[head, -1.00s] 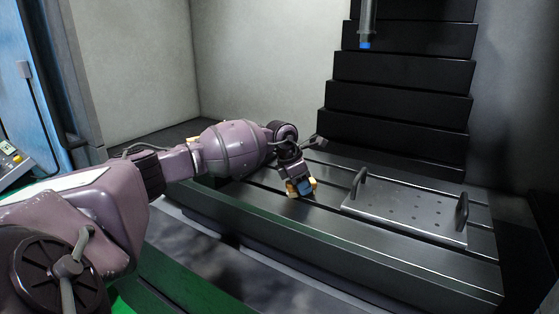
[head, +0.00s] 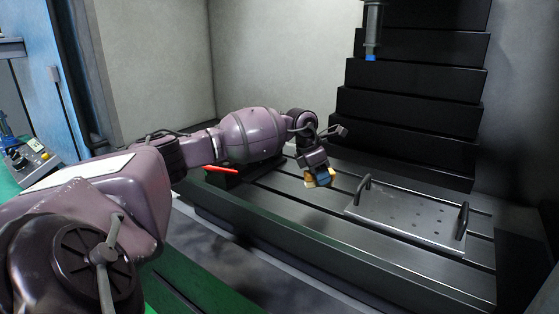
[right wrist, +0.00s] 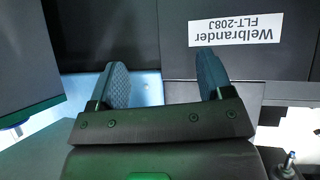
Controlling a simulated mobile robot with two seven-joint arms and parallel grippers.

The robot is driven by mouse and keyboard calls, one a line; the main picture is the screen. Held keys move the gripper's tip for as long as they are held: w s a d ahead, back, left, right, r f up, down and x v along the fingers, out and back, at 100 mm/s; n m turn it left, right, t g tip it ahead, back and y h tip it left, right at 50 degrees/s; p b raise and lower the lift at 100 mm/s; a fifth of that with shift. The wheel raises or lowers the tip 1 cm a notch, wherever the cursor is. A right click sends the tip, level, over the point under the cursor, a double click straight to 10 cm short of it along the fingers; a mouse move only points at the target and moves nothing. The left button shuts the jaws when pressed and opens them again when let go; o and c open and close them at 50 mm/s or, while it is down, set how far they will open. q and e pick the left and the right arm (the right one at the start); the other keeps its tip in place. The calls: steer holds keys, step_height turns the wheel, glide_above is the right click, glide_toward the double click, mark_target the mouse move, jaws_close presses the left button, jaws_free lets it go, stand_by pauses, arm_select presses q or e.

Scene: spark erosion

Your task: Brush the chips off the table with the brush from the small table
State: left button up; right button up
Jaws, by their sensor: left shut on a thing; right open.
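My left gripper (head: 321,178) is over the slotted machine table (head: 255,205), left of the metal plate. It is shut on a small tan and orange thing (head: 312,183), apparently the brush, mostly hidden by the fingers. I cannot tell whether it touches the table. No chips can be made out on the table at this size. My right gripper (right wrist: 163,78) shows only in the right wrist view, open with nothing between its fingers. The small table cannot be made out.
A perforated plate (head: 400,218) with two upright dark handles lies on the table's right. A blue-tipped machine head (head: 371,45) hangs above, before black stepped covers (head: 410,95). A red bar (head: 222,169) shows behind my left arm. A labelled cabinet (right wrist: 236,30) faces my right wrist.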

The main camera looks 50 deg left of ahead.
arm_select(q)
step_height(320, 180, up, 2)
steer(key=shift+r+p, duration=0.15)
steer(key=shift+p, duration=0.2)
steer(key=shift+s, duration=0.1)
stand_by(0.3)
